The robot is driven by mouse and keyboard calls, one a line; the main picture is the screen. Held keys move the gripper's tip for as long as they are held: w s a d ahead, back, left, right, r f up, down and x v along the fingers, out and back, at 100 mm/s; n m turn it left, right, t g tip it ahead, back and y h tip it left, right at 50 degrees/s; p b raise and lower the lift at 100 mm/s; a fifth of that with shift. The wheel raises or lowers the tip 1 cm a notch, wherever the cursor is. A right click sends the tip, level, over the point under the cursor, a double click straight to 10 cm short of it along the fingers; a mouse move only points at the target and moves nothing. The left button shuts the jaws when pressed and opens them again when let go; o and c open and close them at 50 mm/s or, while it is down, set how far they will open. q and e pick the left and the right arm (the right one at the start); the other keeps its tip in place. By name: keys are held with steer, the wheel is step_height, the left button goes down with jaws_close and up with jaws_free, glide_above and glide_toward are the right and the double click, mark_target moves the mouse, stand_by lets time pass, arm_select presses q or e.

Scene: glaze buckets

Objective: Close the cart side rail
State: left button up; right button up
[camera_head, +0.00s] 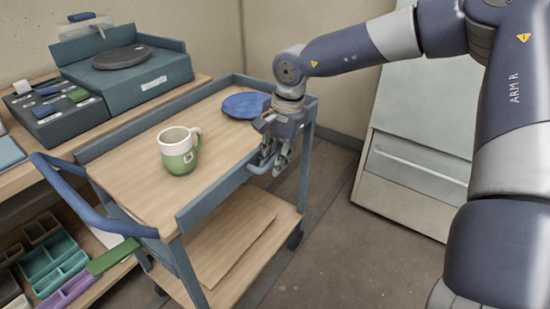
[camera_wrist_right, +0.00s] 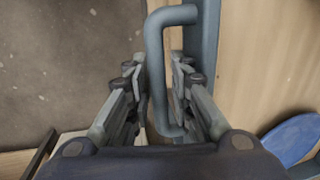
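The cart (camera_head: 150,185) has a wooden top with blue-grey rails. Its side rail (camera_head: 215,190) runs along the long edge nearest me; I cannot tell whether it is latched. A U-shaped handle (camera_wrist_right: 155,65) stands out from the rail, which also shows in the right wrist view (camera_wrist_right: 201,45). My right gripper (camera_head: 273,158) is at the far right part of this rail, pointing down. In the right wrist view its fingers (camera_wrist_right: 156,92) are apart, one on each side of the handle bar, with gaps visible. My left gripper is out of view.
A green and white mug (camera_head: 178,155) and a blue plate (camera_head: 246,105) are on the cart top. A blue push handle (camera_head: 75,195) is at the left. A workbench (camera_head: 185,92) with a scale stands behind.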

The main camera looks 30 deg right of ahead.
step_height(320, 180, up, 12)
steer(key=s+d, duration=0.1)
steer(key=shift+s, duration=0.35)
steer(key=shift+f, duration=0.1)
stand_by(0.3)
